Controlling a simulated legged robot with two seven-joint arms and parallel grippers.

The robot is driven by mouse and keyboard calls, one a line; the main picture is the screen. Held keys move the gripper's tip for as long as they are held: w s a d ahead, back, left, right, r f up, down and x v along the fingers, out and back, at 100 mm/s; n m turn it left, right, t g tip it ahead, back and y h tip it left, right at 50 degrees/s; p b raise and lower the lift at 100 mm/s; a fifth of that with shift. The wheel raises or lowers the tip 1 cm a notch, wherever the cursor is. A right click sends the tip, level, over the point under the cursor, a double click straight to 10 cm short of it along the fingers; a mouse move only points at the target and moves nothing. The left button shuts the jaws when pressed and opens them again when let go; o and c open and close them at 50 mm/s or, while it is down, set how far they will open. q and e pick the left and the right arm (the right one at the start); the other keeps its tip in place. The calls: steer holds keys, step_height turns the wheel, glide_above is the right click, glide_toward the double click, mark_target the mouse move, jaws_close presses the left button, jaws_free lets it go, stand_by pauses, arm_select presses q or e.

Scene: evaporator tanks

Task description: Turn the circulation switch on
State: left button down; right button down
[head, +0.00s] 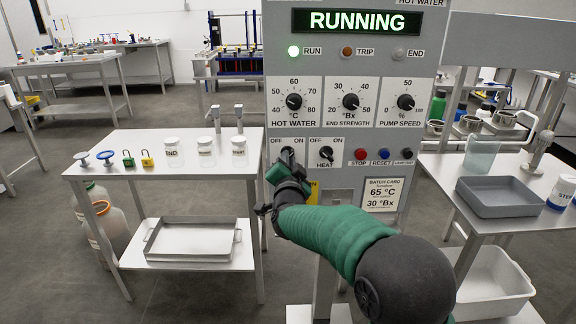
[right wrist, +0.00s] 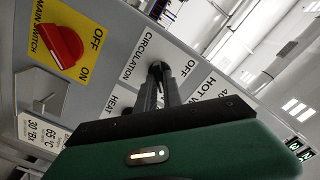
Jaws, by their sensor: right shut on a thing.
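The circulation switch (head: 287,151) is a small black knob under an OFF/ON label on the grey control panel (head: 445,100). Its label reads CIRCULATION in the right wrist view, where the knob (right wrist: 156,67) shows between my fingertips. My right gripper (head: 286,160) is shut on the knob and covers most of it, so I cannot tell its exact angle. In the wrist view my gripper (right wrist: 159,80) reaches up to the panel face. My left gripper is not in view.
The display (head: 357,22) reads RUNNING and the green RUN lamp (head: 293,51) is lit. The heat switch (head: 327,157) is close right of my gripper. A red main switch (right wrist: 60,46) is nearby. Tables with jars (head: 172,152) and a grey tray (head: 500,196) flank the panel.

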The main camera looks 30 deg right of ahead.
steer(key=shift+a+f, duration=0.1)
steer(key=shift+f, duration=0.35)
steer(key=c, duration=1.5)
jaws_free()
steer(key=shift+w, duration=0.1)
steer(key=shift+r, duration=0.15)
steer(key=shift+r, duration=0.1)
steer(key=p+v, duration=0.1)
steer(key=v, duration=1.5)
steer(key=shift+s+a, duration=0.1)
steer(key=shift+s, duration=0.35)
steer(key=shift+f, duration=0.2)
